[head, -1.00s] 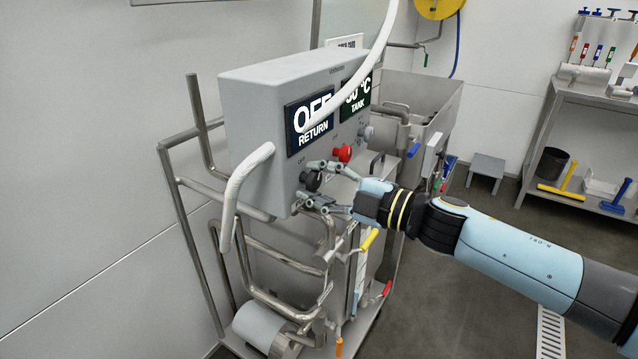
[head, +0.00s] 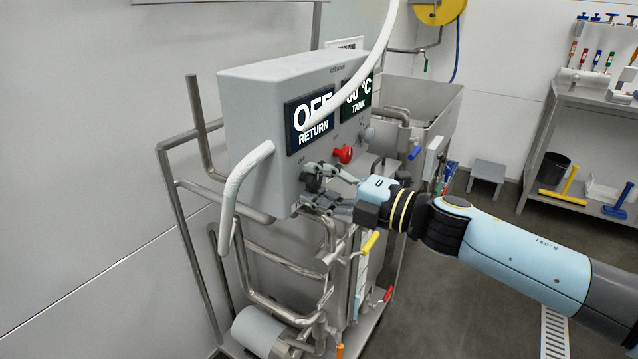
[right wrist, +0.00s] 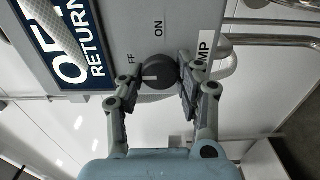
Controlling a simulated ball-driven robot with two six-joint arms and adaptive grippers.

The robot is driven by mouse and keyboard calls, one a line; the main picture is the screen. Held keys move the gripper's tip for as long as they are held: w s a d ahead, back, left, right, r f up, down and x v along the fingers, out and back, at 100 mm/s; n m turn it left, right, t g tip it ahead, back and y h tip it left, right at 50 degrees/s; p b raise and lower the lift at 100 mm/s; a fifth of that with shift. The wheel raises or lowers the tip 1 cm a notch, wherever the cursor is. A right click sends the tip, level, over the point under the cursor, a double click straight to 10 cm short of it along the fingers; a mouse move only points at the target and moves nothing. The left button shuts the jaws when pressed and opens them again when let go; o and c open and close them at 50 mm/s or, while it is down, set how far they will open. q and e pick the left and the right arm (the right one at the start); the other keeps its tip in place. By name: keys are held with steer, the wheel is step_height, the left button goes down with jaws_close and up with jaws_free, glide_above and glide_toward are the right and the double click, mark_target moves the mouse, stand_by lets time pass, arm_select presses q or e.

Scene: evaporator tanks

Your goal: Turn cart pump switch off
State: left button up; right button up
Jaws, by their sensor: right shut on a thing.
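The cart's grey control box (head: 262,110) has a dark round switch knob (head: 311,183) low on its front, at the left. In the right wrist view the knob (right wrist: 158,75) sits between ON and partly covered OFF lettering, with a small pale mark on its left side. My right gripper (head: 313,186) reaches in from the right and is shut on this knob, one finger on each side. The fingers hide part of the knob and its label in the head view. The box's displays read OFF RETURN (head: 311,124) and a partly covered °C TANK (head: 357,94). My left gripper is not in view.
A red knob (head: 343,154) sits right of the gripped one. A white hose (head: 368,72) crosses the displays and a white bent pipe (head: 238,190) stands at the box's left. Steel cart pipes (head: 290,264) lie below. Open floor (head: 450,300) is at the right.

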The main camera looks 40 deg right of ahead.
steer(key=shift+f, duration=0.1)
steer(key=o, duration=1.1)
steer(key=shift+o, duration=0.2)
steer(key=shift+s, duration=0.1)
steer(key=v, duration=1.2)
